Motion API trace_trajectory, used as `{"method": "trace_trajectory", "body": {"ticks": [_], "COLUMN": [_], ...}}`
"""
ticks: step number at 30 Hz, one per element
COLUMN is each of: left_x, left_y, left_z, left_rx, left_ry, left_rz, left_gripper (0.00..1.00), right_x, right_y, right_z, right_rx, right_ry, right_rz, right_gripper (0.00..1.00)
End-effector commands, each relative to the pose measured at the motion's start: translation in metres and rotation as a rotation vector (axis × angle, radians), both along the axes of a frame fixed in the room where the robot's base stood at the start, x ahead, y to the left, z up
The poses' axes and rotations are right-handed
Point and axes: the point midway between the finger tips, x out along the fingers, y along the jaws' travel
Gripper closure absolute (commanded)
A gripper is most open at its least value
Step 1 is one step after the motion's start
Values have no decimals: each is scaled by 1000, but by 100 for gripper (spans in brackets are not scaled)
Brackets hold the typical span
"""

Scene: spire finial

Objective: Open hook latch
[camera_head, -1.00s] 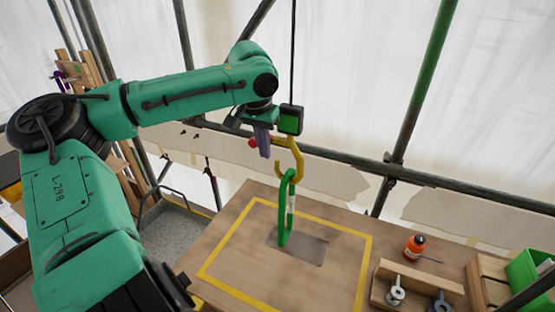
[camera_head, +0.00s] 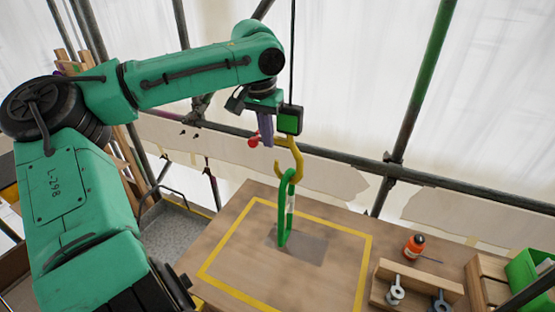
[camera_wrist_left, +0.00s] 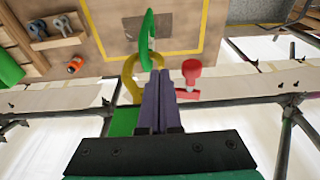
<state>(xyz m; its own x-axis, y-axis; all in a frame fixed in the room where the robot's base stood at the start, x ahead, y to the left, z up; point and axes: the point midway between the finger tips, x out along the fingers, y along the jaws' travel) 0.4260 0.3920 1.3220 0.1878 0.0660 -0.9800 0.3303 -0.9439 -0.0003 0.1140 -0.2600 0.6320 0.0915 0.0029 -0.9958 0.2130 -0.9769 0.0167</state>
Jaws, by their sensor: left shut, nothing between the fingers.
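A yellow hook (camera_head: 297,160) hangs under a green and black block (camera_head: 290,120) on a dark cable. Its red latch (camera_head: 254,141) sticks out to the left; in the wrist view the red latch (camera_wrist_left: 191,72) shows a round knob, right of my fingers. A green sling loop (camera_head: 284,210) passes through the hook and reaches down to the table. My left gripper (camera_head: 268,142), with purple fingers, is close beside the latch and hook. In the wrist view its fingers (camera_wrist_left: 160,75) are together and empty; I cannot tell whether they touch the latch. My right gripper is out of view.
The wooden table (camera_head: 235,235) has a yellow taped square and a grey plate (camera_head: 310,250). An orange bottle (camera_head: 414,247), a wooden rack with metal eyebolts (camera_head: 396,290) and a green bin (camera_head: 530,275) stand at the right. Scaffold tubes (camera_head: 350,160) run behind.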

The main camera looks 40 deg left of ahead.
Motion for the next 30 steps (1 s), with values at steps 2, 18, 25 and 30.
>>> {"method": "trace_trajectory", "body": {"ticks": [2, 18, 25, 30], "left_x": [0, 2, 3, 3], "left_y": [-1, -5, -8, -9], "left_z": [3, 23, 30, 32], "left_rx": [1, 1, -1, -1], "left_ry": [0, 0, 1, 0], "left_rz": [0, 0, -1, -1], "left_gripper": [100, 100, 100, 100], "right_x": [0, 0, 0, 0], "right_y": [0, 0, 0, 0], "right_z": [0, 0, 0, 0], "right_rx": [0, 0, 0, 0], "right_ry": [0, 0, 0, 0], "right_rz": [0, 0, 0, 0], "right_gripper": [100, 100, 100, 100]}}
